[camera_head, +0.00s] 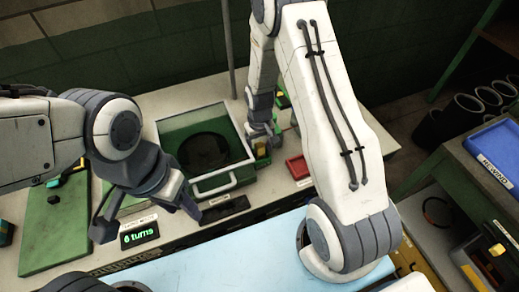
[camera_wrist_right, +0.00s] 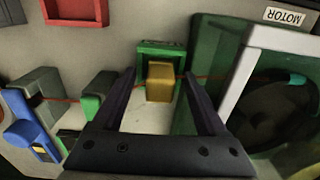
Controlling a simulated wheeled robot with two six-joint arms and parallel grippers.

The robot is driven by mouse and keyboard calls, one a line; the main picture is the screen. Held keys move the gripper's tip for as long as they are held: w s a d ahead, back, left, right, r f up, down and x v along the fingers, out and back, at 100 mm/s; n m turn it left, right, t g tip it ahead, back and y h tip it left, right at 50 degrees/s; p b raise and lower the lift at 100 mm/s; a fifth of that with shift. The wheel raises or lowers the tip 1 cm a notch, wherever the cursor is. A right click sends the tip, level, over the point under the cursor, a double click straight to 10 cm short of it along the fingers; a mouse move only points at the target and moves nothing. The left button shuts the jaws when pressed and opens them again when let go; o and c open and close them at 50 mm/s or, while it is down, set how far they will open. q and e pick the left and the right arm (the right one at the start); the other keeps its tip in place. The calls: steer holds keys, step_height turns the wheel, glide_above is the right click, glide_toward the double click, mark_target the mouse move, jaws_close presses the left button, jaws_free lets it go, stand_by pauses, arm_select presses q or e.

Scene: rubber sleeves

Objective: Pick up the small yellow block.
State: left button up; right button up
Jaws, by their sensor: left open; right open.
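The small yellow block (camera_wrist_right: 160,82) stands upright in front of a green holder (camera_wrist_right: 160,50) in the right wrist view. In the head view the block (camera_head: 261,153) is partly hidden under my right gripper (camera_head: 260,138). My left gripper (camera_head: 148,216) is open and empty above the front of the bench, by a display reading "6 turns" (camera_head: 139,235).
A green-framed box with a clear lid (camera_head: 225,183) and a dark disc inside stands close beside the block. A red tray (camera_head: 298,167) lies to its right. A blue bin (camera_head: 495,150) labelled REWIND and another yellow block (camera_head: 497,250) are at the far right.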

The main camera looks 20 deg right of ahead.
jaws_close()
steer(key=shift+r, duration=0.1)
